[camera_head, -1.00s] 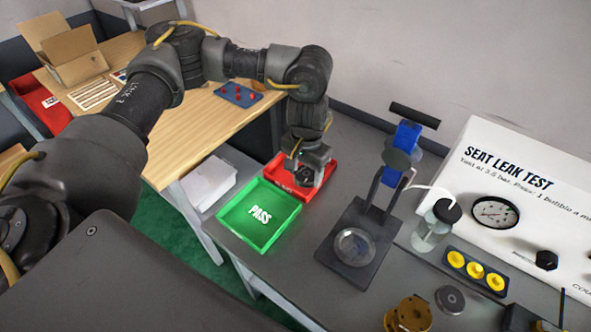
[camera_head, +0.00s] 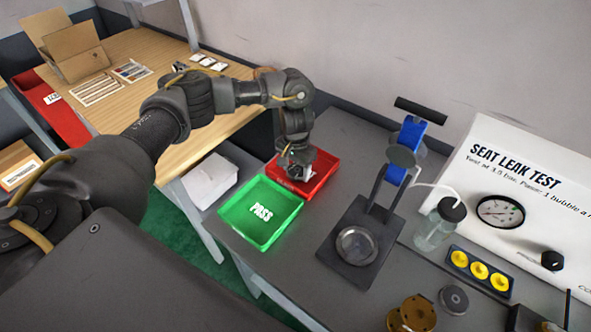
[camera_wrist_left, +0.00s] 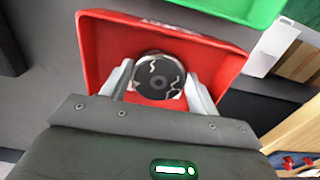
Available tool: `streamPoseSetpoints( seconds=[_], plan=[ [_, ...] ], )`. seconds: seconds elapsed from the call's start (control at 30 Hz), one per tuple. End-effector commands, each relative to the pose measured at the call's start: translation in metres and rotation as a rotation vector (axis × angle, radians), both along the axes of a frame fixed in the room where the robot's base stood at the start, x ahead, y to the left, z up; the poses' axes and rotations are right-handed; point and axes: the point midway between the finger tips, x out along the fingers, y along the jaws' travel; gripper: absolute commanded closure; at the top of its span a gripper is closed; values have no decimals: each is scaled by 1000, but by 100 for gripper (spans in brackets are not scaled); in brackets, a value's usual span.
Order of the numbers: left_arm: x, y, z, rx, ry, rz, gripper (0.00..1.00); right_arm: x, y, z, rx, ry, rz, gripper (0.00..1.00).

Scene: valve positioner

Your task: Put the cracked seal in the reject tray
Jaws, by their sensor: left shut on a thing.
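The cracked seal (camera_wrist_left: 158,76) is a dark disc with pale crack lines, seen in the left wrist view between the fingers of my left gripper (camera_wrist_left: 158,88). The gripper is shut on it. The red reject tray (camera_wrist_left: 100,50) lies beneath and around the seal in that view. In the head view my left gripper (camera_head: 299,178) points down into the red tray (camera_head: 322,178), and the seal is hidden there. I cannot tell whether the seal touches the tray floor. My right gripper is not in view.
The green PASS tray (camera_head: 262,212) stands right beside the red one. Yellow seals in a rack (camera_head: 480,265) and the SEAT LEAK TEST panel (camera_head: 525,190) lie further right.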

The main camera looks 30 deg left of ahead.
Motion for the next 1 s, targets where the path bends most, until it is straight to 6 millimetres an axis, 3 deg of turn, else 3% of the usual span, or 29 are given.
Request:
streamPoseSetpoints(
  seconds=[0.43,0.47,0.6,1.0],
  plan=[
    [1,0,-7,-1,-1,1,82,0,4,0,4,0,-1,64],
    [0,0,-8,0,-1,0,39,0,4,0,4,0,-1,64],
    [0,0,-8,0,-1,0,20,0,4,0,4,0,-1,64],
    [1,0,1,1,-3,-1,18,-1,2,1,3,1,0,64]
  ],
)
